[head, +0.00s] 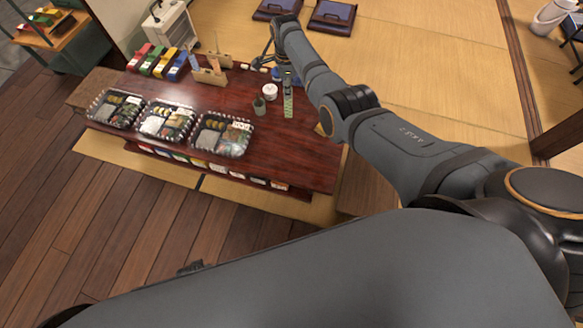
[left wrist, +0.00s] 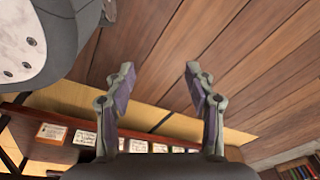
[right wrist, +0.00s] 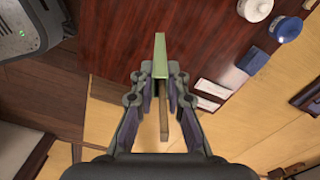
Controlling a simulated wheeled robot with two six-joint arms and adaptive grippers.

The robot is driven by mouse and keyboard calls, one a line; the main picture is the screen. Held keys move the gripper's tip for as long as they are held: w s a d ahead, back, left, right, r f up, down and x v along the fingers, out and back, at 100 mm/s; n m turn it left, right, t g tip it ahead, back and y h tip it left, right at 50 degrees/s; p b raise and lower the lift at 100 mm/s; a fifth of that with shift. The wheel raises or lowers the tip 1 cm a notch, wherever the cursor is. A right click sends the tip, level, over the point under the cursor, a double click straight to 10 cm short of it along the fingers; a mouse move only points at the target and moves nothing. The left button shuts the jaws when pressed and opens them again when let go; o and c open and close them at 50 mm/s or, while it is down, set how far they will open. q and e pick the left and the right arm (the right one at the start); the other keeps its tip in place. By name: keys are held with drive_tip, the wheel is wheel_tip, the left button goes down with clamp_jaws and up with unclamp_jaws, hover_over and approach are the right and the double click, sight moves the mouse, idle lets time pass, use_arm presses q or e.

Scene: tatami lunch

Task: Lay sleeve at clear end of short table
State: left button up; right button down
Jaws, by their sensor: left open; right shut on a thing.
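I cannot tell whether the sleeve touches the tabletop. The table's right end is bare. My left gripper (left wrist: 158,80) is open and empty in the left wrist view, over the wooden floor in front of the table.
Three clear-lidded food trays (head: 167,122) stand along the table's near left side. Red, green and blue boxes (head: 158,62) stand at the back left. A white lidded jar (head: 269,91) and a dark cup (head: 259,106) stand left of the sleeve. Cards (head: 230,172) line the front ledge.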

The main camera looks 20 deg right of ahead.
use_arm(q)
drive_tip(key=shift+s+a+f+p, duration=0.1)
drive_tip(key=shift+s+f+p, duration=0.15)
drive_tip(key=shift+s+p, duration=0.65)
use_arm(e)
drive_tip(key=s+a+f, duration=0.2)
drive_tip(key=s+f, duration=1.1)
drive_tip(key=shift+s+a, duration=0.4)
use_arm(q)
drive_tip(key=shift+s, duration=0.1)
use_arm(e)
drive_tip(key=c, duration=1.4)
unclamp_jaws()
drive_tip(key=shift+f, duration=0.1)
drive_tip(key=shift+o, duration=0.2)
